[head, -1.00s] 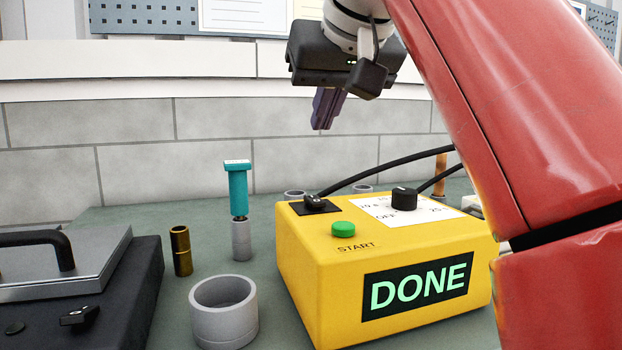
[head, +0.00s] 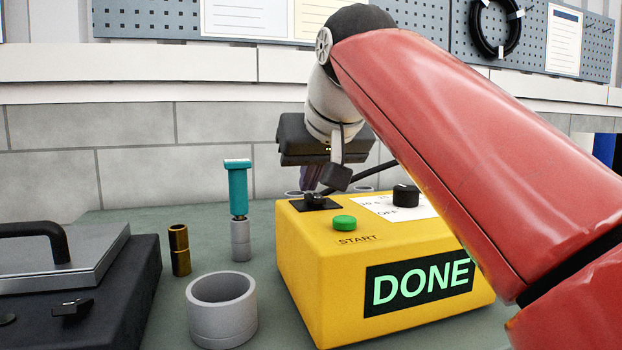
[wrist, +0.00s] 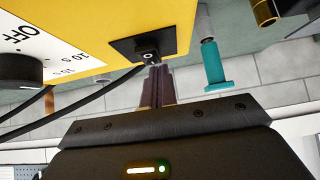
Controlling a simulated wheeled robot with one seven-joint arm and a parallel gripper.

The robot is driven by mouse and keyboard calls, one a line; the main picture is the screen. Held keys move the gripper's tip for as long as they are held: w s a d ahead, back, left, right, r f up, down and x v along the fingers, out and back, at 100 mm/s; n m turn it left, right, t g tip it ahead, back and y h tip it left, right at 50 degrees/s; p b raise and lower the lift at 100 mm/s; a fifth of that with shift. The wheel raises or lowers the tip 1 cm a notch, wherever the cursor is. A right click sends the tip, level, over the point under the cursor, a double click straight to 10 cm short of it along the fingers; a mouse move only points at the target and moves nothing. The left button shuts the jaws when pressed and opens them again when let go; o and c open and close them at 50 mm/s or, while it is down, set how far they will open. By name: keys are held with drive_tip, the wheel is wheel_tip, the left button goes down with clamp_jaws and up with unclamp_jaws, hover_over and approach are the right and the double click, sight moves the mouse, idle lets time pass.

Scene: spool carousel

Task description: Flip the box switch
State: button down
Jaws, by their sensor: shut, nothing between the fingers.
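The yellow box (head: 310,270) stands on the bench, with a lit DONE display on its front and a green START button (head: 344,223) on top. Its black rocker switch (head: 314,203) sits on a dark plate at the box's back left. In the wrist view the switch (wrist: 149,55) shows a white round mark. My gripper (head: 312,182) is shut and empty, pointing down just behind the switch. In the wrist view the shut fingertips (wrist: 159,70) are right by the switch's edge; I cannot tell whether they touch it.
A black dial (head: 406,195) stands on the box's white scale. Black cables run behind it. A teal-handled tool (head: 237,190) stands upright in a grey holder left of the box, near a brass tube (head: 179,250), a grey ring (head: 222,310) and a black-based device (head: 110,300).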

drive_tip(key=shift+f, duration=0.1)
drive_tip(key=shift+w+f, duration=0.15)
drive_tip(key=shift+f, duration=0.1)
drive_tip(key=shift+w+a+p, duration=0.25)
drive_tip(key=shift+w+p, duration=0.3)
drive_tip(key=shift+w, duration=0.25)
drive_tip(key=shift+r, duration=0.1)
drive_tip(key=p+v, duration=0.1)
drive_tip(key=v, duration=0.6)
drive_tip(key=shift+s+d+r, duration=0.1)
drive_tip(key=shift+s+r, duration=0.1)
drive_tip(key=shift+s, duration=0.15)
